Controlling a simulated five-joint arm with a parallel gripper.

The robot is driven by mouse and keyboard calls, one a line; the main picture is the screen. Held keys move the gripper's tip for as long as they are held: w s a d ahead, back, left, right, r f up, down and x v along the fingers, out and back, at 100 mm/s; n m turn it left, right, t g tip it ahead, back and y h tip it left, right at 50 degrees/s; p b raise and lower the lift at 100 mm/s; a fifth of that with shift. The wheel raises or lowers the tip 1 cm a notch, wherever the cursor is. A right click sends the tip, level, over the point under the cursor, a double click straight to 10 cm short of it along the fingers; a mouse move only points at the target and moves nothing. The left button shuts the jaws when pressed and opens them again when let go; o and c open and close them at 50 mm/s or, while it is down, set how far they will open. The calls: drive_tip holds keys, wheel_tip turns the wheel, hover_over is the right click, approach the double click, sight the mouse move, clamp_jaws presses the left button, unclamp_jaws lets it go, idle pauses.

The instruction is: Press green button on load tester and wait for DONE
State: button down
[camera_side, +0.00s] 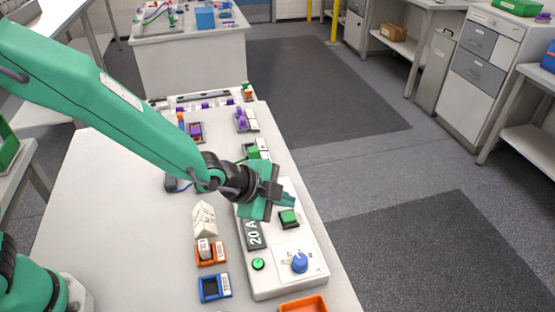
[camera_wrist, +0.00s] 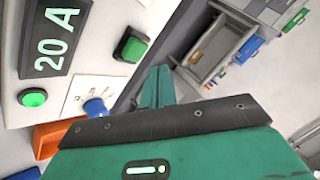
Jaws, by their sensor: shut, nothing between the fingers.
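The load tester (camera_side: 318,262) is a white box on the table, with a dark display (camera_side: 253,234) reading "20 A" and a blue knob (camera_side: 299,263). It has a square green button (camera_side: 289,217) in a dark frame and a small round green button or lamp (camera_side: 258,264). In the wrist view the square button (camera_wrist: 133,46) and the round one (camera_wrist: 34,97) both show plainly. My gripper (camera_side: 287,199) is shut and empty, its tips just behind the square button in the side view. In the wrist view its tips (camera_wrist: 157,75) appear right of that button, apparently apart from it.
An orange tray (camera_side: 210,252) holding a white-topped block and a blue tray (camera_side: 214,287) lie left of the tester. A white wedge-shaped block (camera_side: 204,219) is behind them. Another orange tray (camera_side: 303,304) is at the front. The table's left part is clear.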

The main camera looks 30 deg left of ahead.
sight(284, 218)
drive_tip(key=shift+r, duration=1.7)
drive_tip(key=s+a+r+n+y, duration=0.1)
drive_tip(key=s+a+r+n, duration=0.3)
drive_tip(key=a, duration=0.4)
drive_tip(key=s+a+r+n+y, duration=0.2)
drive_tip(key=a+r+n, duration=0.3)
drive_tip(key=a, duration=0.4)
drive_tip(key=s+a+r+n+g+y, duration=0.2)
drive_tip(key=s+a+n, duration=0.5)
drive_tip(key=s+a, duration=0.4)
drive_tip(key=shift+s+r+n, duration=0.3)
drive_tip(key=shift+s+r, duration=0.6)
drive_tip(key=shift+s, duration=0.7)
